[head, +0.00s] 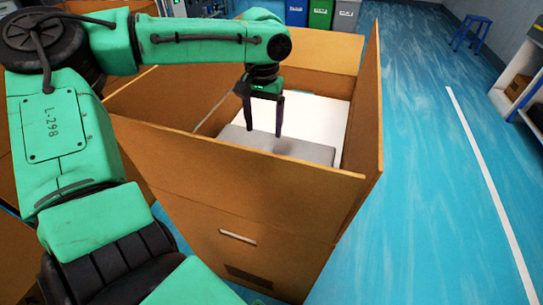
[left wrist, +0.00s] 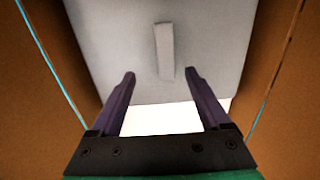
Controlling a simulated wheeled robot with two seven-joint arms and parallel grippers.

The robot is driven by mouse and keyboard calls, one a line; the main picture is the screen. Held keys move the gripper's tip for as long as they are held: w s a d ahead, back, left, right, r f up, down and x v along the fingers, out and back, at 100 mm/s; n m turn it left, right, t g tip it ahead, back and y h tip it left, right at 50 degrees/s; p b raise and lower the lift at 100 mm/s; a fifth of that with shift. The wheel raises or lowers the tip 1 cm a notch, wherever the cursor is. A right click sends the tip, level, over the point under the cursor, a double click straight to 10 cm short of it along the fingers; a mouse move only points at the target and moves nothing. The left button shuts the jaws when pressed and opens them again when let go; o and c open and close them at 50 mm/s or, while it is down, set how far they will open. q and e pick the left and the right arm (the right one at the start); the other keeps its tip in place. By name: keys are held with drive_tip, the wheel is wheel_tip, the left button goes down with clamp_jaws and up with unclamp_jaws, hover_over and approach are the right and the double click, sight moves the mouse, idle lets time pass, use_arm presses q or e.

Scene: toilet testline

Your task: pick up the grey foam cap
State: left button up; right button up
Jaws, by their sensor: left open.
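The grey foam cap (head: 308,150) lies inside an open cardboard box (head: 240,180), on top of something white (head: 318,115). In the left wrist view the grey foam cap (left wrist: 115,45) is a flat slab with a narrow raised rib (left wrist: 165,50) on it. My left gripper (head: 263,130) points down into the box above the cap, its two fingers apart and empty. In the left wrist view the open fingers (left wrist: 160,75) stand on either side of the rib's near end, with nothing held between them. I cannot tell how far the fingertips are above the cap. My right gripper does not show.
The upright box walls and flaps, such as the right one (head: 369,100), surround the cap closely. Green and grey bins (head: 320,14) stand at the back. A blue stool (head: 471,32) is at the far right. The blue floor (head: 430,170) on the right is clear.

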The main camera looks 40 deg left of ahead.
use_arm(q)
drive_tip(key=f+b, duration=0.1)
drive_tip(key=f, duration=0.7)
drive_tip(key=a+f+b, duration=0.1)
drive_tip(key=f, duration=0.3)
drive_tip(key=shift+s+a+f+b, duration=0.1)
drive_tip(key=shift+f+b, duration=0.2)
drive_tip(key=shift+f, duration=0.05)
drive_tip(key=shift+r, duration=0.1)
clamp_jaws()
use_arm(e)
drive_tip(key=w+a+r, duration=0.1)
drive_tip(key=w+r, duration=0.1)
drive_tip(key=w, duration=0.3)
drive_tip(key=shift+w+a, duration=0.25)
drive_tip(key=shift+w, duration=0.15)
